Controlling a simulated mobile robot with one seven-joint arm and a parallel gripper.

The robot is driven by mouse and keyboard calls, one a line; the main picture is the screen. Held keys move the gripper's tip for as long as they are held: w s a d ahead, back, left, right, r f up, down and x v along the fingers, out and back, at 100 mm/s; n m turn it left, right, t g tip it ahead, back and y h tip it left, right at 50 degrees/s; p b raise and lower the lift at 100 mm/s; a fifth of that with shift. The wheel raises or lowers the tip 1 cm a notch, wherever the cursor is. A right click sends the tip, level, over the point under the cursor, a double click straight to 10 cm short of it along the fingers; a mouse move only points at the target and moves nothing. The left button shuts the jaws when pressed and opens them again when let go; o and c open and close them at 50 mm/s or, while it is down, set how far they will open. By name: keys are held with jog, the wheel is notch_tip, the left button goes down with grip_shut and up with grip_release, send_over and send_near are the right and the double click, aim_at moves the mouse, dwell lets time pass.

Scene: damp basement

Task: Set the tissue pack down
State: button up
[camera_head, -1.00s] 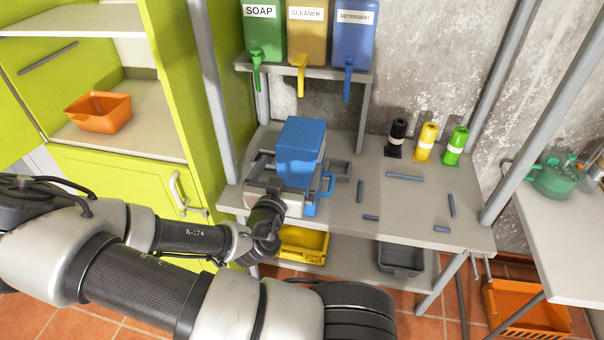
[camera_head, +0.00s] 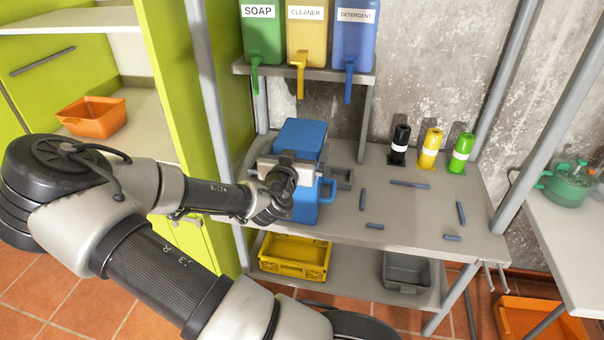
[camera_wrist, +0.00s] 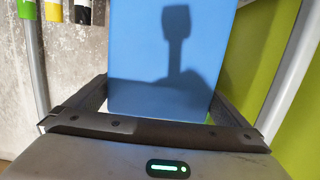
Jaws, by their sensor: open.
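A tall blue box-shaped item (camera_head: 306,133) stands upright at the left of the grey workbench (camera_head: 405,215). A blue handle (camera_head: 328,190) shows at its lower right; I cannot tell whether it belongs to the same item. No label is readable, so I cannot tell for sure that this is the tissue pack. My gripper (camera_head: 292,160) is at the near side of the blue item and hides part of it. In the wrist view the blue face (camera_wrist: 165,60) lies between my two open fingers (camera_wrist: 160,105), with a gripper-shaped shadow on it.
Black (camera_head: 400,143), yellow (camera_head: 430,148) and green (camera_head: 460,152) bottles stand at the bench's back. Several grey bars lie on the clear right part. The dispenser shelf (camera_head: 300,70) overhangs behind. A yellow crate (camera_head: 292,268) and grey bin (camera_head: 405,285) sit below.

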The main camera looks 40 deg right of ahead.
jog(key=x, duration=0.3)
jog(key=shift+w+d, duration=0.1)
jog(key=shift+d, duration=0.05)
jog(key=shift+c, duration=0.4)
jog(key=shift+r, duration=0.1)
jog(key=c, duration=1.6)
